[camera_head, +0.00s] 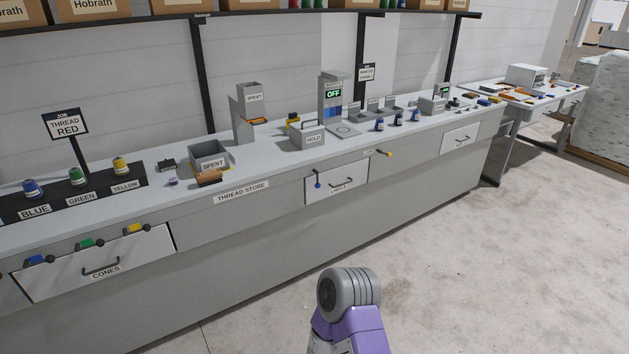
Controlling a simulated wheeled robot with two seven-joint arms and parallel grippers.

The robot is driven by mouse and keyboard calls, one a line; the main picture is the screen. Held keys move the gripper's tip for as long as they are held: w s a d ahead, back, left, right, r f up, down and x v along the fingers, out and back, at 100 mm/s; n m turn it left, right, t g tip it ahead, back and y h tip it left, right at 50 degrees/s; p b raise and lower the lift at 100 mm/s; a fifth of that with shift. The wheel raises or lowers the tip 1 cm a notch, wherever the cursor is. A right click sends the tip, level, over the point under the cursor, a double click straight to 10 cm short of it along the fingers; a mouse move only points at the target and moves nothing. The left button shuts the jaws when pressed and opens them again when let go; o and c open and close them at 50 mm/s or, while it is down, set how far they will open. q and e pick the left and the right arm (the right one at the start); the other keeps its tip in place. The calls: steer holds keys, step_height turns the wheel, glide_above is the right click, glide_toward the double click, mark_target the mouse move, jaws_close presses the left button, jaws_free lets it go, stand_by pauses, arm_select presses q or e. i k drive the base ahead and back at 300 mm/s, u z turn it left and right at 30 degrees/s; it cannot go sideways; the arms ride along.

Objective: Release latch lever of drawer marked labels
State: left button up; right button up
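The drawer marked LABELS (350,184) is a light grey front in the long counter, right of the middle. It looks shut, and its dark handle is partly hard to make out. A small lever with a blue knob (318,185) hangs down at the drawer's left edge. A second lever with a yellow knob (388,154) sticks out sideways just right of the drawer's top. I cannot tell from here how either lever is latched. Neither gripper is in view; only a purple and grey link of my own arm shows at the bottom, apart from the counter.
The CONES drawer (128,262) is at the left, with blue, green and yellow pieces along its top. The floor in front is clear.

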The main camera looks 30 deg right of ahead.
mark_target(317, 185)
steer(key=z, duration=0.35)
steer(key=i, duration=0.4)
steer(key=z, duration=0.95)
steer(key=i, duration=1.1)
steer(key=u, duration=0.35)
steer(key=i, duration=1)
steer(key=u, duration=0.8)
